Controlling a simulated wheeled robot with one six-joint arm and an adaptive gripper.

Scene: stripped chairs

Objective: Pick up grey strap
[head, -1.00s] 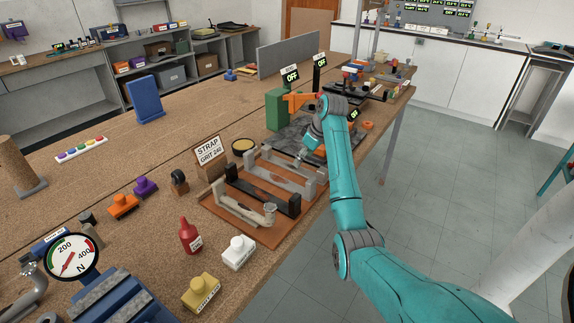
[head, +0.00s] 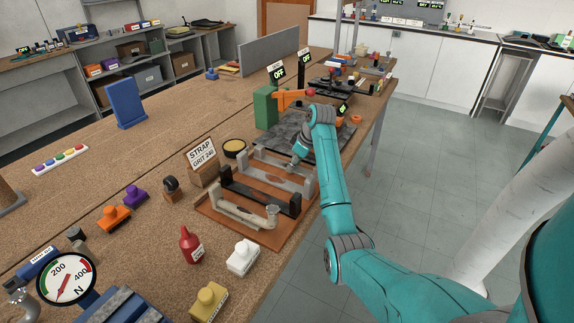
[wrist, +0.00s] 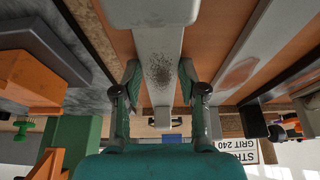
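The grey strap (head: 272,172) lies at the back of a brown tray (head: 212,208), with a raised block at each end. In the wrist view the grey strap (wrist: 162,65) runs down the middle, its face worn and speckled. My gripper (wrist: 160,82) is open, with one finger on each side of the strap. A narrow gap shows at the left finger; I cannot tell if the right finger touches. In the head view my gripper (head: 298,160) is over the strap's right part, its fingertips mostly hidden.
A black strap (head: 262,196) and a pale strap (head: 243,214) lie in front in the same tray. A sign reading STRAP GRIT 240 (head: 202,154) stands left of it. A green block (head: 265,107) with an orange arm and a dark slab (head: 295,135) are behind.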

